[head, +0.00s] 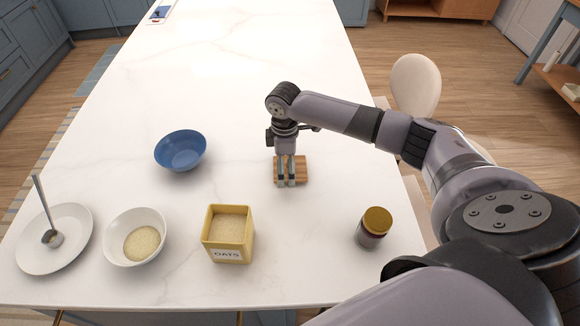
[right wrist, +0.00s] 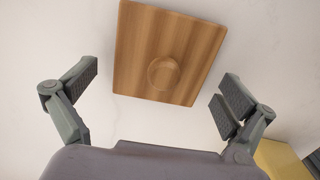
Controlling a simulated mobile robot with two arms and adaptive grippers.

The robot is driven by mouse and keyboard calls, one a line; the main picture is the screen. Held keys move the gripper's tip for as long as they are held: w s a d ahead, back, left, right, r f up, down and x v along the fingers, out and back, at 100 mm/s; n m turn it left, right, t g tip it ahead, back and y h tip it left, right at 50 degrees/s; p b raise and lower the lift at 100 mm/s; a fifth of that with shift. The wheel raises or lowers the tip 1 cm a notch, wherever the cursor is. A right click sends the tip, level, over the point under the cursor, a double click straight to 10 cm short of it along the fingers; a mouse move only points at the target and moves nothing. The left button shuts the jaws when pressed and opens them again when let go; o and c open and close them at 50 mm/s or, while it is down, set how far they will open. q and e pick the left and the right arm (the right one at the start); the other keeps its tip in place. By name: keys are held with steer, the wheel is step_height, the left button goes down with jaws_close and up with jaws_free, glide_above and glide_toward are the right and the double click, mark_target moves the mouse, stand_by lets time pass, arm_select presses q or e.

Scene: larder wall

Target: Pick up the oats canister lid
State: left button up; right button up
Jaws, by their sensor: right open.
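The oats canister lid (head: 302,171) is a square wooden plate lying on the white counter, right of the middle. In the right wrist view the lid (right wrist: 150,45) shows with a round knob (right wrist: 163,73) on its top. My right gripper (head: 286,184) is above the lid and partly covers it in the head view. In the right wrist view its fingers (right wrist: 152,98) are spread wide and empty, with the knob a little beyond them. The yellow oats canister (head: 227,253) stands lidless to the lower left, filled with oats. My left gripper is not in view.
A blue bowl (head: 180,150) stands left of the lid. A white bowl of grain (head: 121,218) and a plate with a spoon (head: 30,258) are at the lower left. The counter's far part is mostly clear.

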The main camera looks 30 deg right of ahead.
steer(key=shift+c, duration=0.4)
steer(key=c, duration=1.1)
steer(key=shift+r, duration=0.1)
